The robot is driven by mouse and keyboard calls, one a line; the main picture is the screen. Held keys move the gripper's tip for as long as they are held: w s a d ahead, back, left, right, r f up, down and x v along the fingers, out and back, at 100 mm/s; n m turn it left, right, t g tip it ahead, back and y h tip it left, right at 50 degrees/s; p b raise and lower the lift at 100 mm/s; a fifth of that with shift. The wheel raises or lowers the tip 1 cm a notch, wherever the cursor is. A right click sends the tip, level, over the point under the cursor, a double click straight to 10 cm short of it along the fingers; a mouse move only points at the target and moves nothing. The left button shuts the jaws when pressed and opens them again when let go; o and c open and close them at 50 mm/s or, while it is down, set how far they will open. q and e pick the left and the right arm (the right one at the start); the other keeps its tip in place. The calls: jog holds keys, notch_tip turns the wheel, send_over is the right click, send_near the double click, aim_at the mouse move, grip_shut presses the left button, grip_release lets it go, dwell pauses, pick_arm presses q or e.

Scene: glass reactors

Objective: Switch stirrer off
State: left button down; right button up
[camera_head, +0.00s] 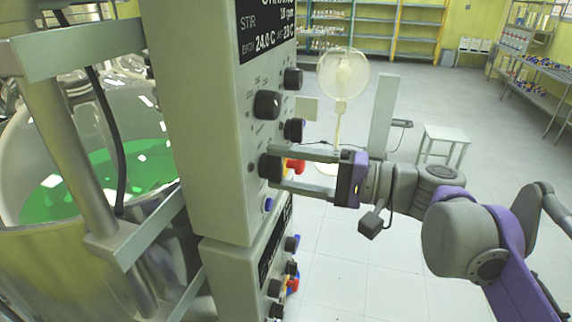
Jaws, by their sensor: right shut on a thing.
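The grey control box (198,120) stands at the centre-left. Its screen (264,28) shows STIR, about 18 rpm and 24.0 C. Several black knobs run down its face, including a large one (267,104) in the middle. My right gripper (278,168) reaches in from the right, its two fingers shut around the lower black knob (267,167). A red button (296,165) shows between the fingers, close to that knob. Which knob is for stirring is too small to read. My left gripper is not in view.
A glass reactor (20,170) with green liquid (100,180) stands left of the box. A second control box (228,280) sits below. A round-headed stand (342,75) and a white stool (443,140) are behind my right arm.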

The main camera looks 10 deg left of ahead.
jog(key=o, duration=1.4)
jog(key=d, duration=0.5)
jog(key=d+b, duration=0.1)
jog(key=d, duration=0.5)
jog(key=shift+s, duration=0.2)
jog(key=shift+a, duration=0.1)
jog(key=s+d+f+t+h, duration=0.1)
jog(key=s+f+h, duration=0.15)
jog(key=f, duration=0.55)
jog(key=s+d+f+m+h, duration=0.15)
jog(key=f+h, duration=0.25)
jog(key=f, duration=0.4)
jog(key=s+d+f+t+h, duration=0.1)
jog(key=s+f+h, duration=0.2)
jog(key=f, duration=0.5)
jog(key=s+d+f+t+h, duration=0.1)
jog(key=s+d+f+h, duration=0.1)
jog(key=d+f, duration=0.2)
jog(key=s+d+f+n+t+h, duration=0.1)
jog(key=s+d+f+h, duration=0.1)
jog(key=d+f, duration=0.3)
jog(key=s+d+f+h, duration=0.2)
jog(key=d+f+h, duration=0.2)
jog(key=f, duration=0.4)
jog(key=shift+s+d+n+t+h, duration=0.3)
jog(key=shift+d+n+t, duration=0.1)
jog(key=shift+d, duration=0.25)
